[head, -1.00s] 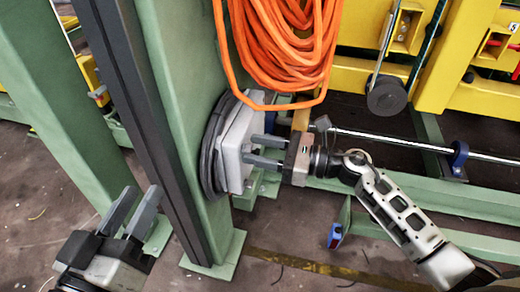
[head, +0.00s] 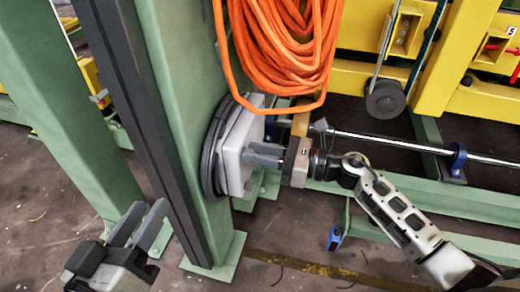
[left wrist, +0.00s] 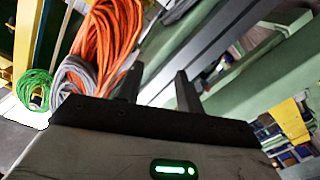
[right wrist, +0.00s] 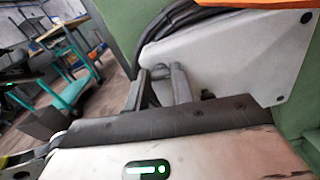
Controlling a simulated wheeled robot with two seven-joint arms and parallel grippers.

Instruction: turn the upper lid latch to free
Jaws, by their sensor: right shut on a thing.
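A pale grey box (head: 236,150) is mounted on the green post, with its lid facing right in the head view; the lid also fills much of the right wrist view (right wrist: 225,58). My right gripper (head: 248,154) is at the lid face, its fingers close together. In the right wrist view the fingers (right wrist: 164,85) are shut on a small grey piece, which looks like a lid latch. The fingers mostly hide it, so its turn angle cannot be told. My left gripper (head: 141,222) is open and empty, left of the post; its fingers stand apart in the left wrist view (left wrist: 158,85).
A coil of orange cable (head: 285,45) hangs on the green post (head: 185,80) just above the box. Black cable (head: 212,150) loops behind the box. A metal rod (head: 390,142) and yellow frame (head: 350,55) stand at the right. Free floor lies below.

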